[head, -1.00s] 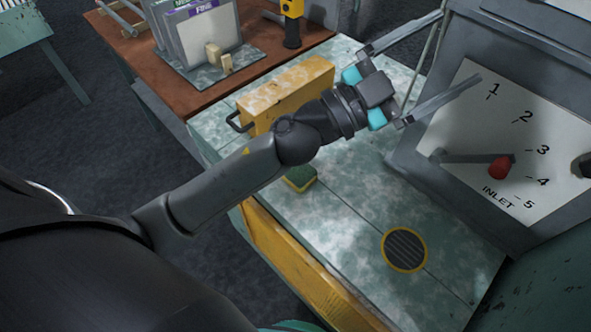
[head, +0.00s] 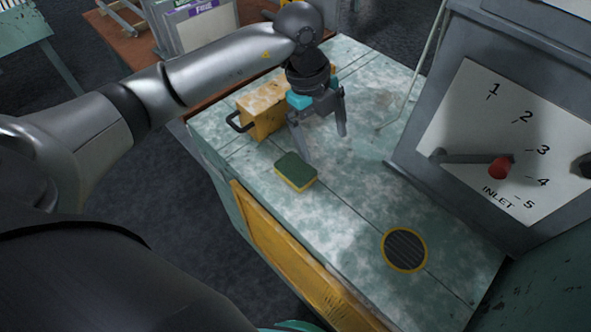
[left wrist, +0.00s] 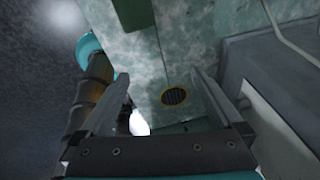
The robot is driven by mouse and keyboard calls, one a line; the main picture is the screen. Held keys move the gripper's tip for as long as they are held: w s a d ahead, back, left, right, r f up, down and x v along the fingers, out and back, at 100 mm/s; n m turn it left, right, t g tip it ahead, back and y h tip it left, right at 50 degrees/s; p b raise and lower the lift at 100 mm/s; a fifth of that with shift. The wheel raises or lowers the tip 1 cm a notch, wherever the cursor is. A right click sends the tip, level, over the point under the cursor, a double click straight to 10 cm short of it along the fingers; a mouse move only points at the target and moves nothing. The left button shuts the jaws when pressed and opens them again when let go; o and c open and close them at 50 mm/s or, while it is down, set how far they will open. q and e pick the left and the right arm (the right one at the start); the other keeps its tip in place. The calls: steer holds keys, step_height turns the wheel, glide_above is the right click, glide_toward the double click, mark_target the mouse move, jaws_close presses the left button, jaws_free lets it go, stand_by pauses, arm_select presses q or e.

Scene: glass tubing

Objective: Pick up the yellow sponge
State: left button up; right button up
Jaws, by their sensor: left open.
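The sponge (head: 296,171) lies flat on the worn pale-green bench top, with a dark green upper face and a yellow side. My left gripper (head: 324,148) is open and empty above the bench, pointing down. In the head view one finger shows just behind and to the right of the sponge, apart from it as far as I can tell. In the left wrist view the fingers (left wrist: 159,76) are spread with nothing between them. A dark green block at that view's top edge looks like the sponge (left wrist: 132,12), partly cut off. My right gripper is out of view.
A yellow case (head: 262,112) with a dark handle stands behind the gripper. A round yellow-rimmed vent (head: 404,250) is set in the bench at front right. A grey cabinet with a numbered panel (head: 505,135) bounds the right side. Bench between sponge and vent is clear.

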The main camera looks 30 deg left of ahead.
arm_select(q)
steer(key=a+n+y, duration=0.2)
steer(key=a+y, duration=0.1)
steer(key=a, duration=0.3)
glide_above(296, 168)
steer(key=f, duration=0.8)
steer(key=shift+s+f+b, duration=0.15)
steer(key=shift+s+b, duration=0.1)
steer(key=shift+b, duration=0.1)
steer(key=shift+w+f+b, duration=0.15)
steer(key=shift+f, duration=1.45)
steer(key=shift+w+f+b, duration=0.1)
steer(key=shift+f+b, duration=0.05)
steer(key=shift+f, duration=1.4)
steer(key=c, duration=1.2)
steer(key=shift+o, duration=0.2)
steer(key=shift+r, duration=0.1)
step_height(296, 168, up, 20)
steer(key=p, duration=0.1)
steer(key=shift+p, duration=0.4)
